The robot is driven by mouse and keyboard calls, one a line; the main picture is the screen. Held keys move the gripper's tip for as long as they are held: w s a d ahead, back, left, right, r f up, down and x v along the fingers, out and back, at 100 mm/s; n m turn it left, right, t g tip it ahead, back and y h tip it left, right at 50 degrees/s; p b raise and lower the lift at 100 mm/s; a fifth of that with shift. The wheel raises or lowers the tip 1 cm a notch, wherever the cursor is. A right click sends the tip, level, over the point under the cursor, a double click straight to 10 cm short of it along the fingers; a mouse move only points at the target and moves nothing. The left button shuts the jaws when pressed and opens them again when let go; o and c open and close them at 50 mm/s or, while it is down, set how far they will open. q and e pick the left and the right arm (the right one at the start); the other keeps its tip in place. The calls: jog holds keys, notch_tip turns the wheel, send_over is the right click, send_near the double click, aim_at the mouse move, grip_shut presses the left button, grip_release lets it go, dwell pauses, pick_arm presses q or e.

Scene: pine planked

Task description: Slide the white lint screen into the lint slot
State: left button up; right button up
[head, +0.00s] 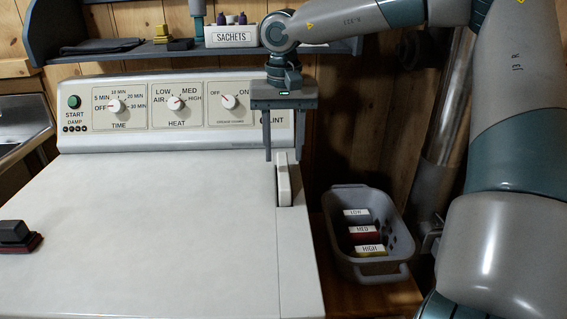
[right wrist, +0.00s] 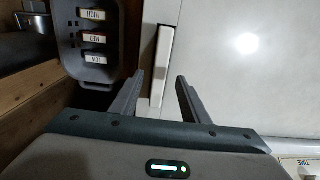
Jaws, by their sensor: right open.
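The white lint screen (head: 283,182) stands upright at the lint slot (head: 291,198) on the right side of the dryer top, with its upper part showing above the surface. How deep it sits cannot be told. In the right wrist view the screen (right wrist: 158,75) is a pale narrow bar along the slot. My right gripper (head: 283,156) is open, pointing down just above and behind the screen. In the right wrist view its fingers (right wrist: 160,77) are spread to either side of the screen's near end, with no visible contact. My left gripper is not in view.
The control panel (head: 172,104) with dials rises behind the dryer top, close to my right gripper. A grey basket (head: 341,230) with LOW, MED and HIGH labelled blocks stands to the right. A dark block with a red base (head: 16,238) lies at left. The dryer top's middle is clear.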

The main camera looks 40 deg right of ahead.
notch_tip(320, 180, up, 12)
jog(key=shift+f, duration=0.15)
jog(key=shift+s+a+f, duration=0.1)
jog(key=shift+s+a, duration=0.05)
dwell(1.1)
